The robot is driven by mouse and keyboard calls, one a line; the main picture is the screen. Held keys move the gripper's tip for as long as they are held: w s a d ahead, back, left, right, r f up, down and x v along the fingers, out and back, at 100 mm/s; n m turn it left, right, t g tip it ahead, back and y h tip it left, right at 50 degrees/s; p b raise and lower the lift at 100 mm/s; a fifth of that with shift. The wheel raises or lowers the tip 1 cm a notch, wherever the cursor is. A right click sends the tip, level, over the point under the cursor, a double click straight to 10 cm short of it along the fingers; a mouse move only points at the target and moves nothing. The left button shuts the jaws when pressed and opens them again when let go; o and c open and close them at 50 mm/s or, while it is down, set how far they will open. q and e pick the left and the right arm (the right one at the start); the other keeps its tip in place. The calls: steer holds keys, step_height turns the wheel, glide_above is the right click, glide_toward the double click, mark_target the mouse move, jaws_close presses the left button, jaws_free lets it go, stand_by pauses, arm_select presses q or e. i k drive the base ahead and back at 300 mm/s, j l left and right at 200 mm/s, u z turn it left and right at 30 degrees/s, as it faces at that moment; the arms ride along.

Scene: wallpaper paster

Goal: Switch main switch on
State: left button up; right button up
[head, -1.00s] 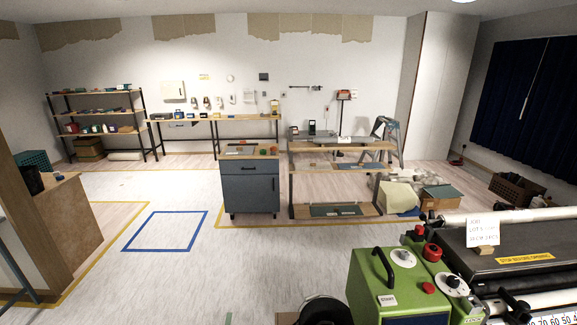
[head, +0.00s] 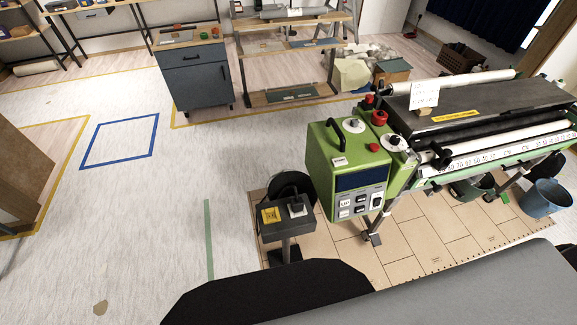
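The green control box (head: 318,160) of the pasting machine stands right of centre in the head view. Its front has a dark panel (head: 358,180) and several black-and-white rocker switches (head: 361,203). Its top carries a black handle, a round dial (head: 353,126) and a red button (head: 373,147). Red knobs (head: 377,117) stand on the green part behind it. I cannot tell which control is the main switch or read its position. Neither of my grippers is in view.
A dark pedestal (head: 285,229) with a yellow label and a grey control stands left of the box. The machine's rollers (head: 500,145) extend right, with a blue bucket (head: 547,197) near their end. A blue cabinet (head: 195,82) stands behind.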

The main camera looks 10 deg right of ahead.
mark_target(377, 202)
steer(key=z, duration=1.35)
